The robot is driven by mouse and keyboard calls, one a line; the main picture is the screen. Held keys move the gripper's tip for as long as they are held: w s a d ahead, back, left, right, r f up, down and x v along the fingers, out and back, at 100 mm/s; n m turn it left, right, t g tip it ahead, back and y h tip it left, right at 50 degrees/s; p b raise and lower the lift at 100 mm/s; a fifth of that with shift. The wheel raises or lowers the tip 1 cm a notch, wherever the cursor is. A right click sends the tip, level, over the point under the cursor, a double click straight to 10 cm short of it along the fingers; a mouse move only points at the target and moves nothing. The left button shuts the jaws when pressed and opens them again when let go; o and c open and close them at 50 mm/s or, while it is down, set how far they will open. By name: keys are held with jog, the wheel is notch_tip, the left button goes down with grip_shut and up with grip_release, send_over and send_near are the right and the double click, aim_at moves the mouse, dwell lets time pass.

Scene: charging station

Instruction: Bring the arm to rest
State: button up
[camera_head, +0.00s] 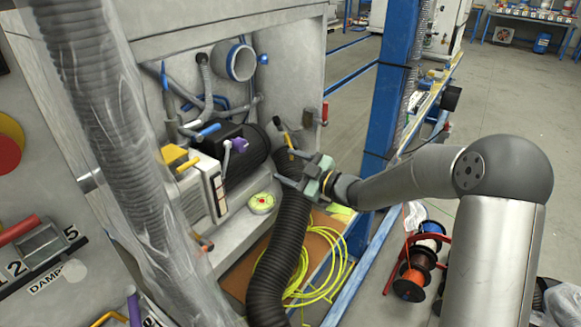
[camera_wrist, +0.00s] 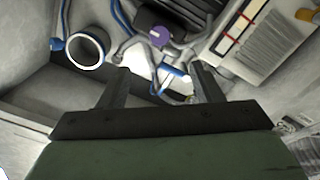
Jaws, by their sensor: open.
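My gripper (camera_head: 286,156) reaches in from the right in the head view, at the end of my grey arm. Its fingers point left, toward the inside of a grey cabinet with machinery. In the wrist view the two fingers (camera_wrist: 160,88) stand apart with nothing held between them. Beyond them show a blue-rimmed pipe end (camera_wrist: 87,48) and a purple knob (camera_wrist: 160,37). In the head view, the black corrugated hose (camera_head: 284,250) passes just below and behind the gripper. I cannot tell whether they touch.
A clear plastic-wrapped duct (camera_head: 125,150) crosses the left foreground. A blue post (camera_head: 395,95) stands behind my arm. A yellow hose coil (camera_head: 318,272) lies on a brown board below. Cable spools (camera_head: 417,262) stand on the floor. Open floor shows at the upper right.

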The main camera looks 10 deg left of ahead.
jog(key=s+d+r+m+t+h+p, duration=0.1)
jog(key=s+d+r+m+h+p, duration=0.15)
jog(key=d+m+h, duration=0.4)
jog(key=s+d+r+m+t+h+p, duration=0.1)
jog(key=s+d+m+h+p, duration=0.25)
jog(key=d+h, duration=0.65)
jog(key=s+d+m+g+p, duration=0.1)
jog(key=s+d+m+g, duration=0.2)
jog(key=s, duration=0.6)
jog(key=s+d+m+g+p, duration=0.1)
jog(key=s+d+m+g, duration=0.1)
jog(key=s, duration=0.8)
jog(key=s+d+m+g, duration=0.3)
jog(key=s+m+g, duration=0.1)
jog(key=s, duration=0.6)
jog(key=shift+s+d+r+p, duration=0.2)
jog(key=shift+d+r+p, duration=0.1)
jog(key=shift+d+p, duration=0.1)
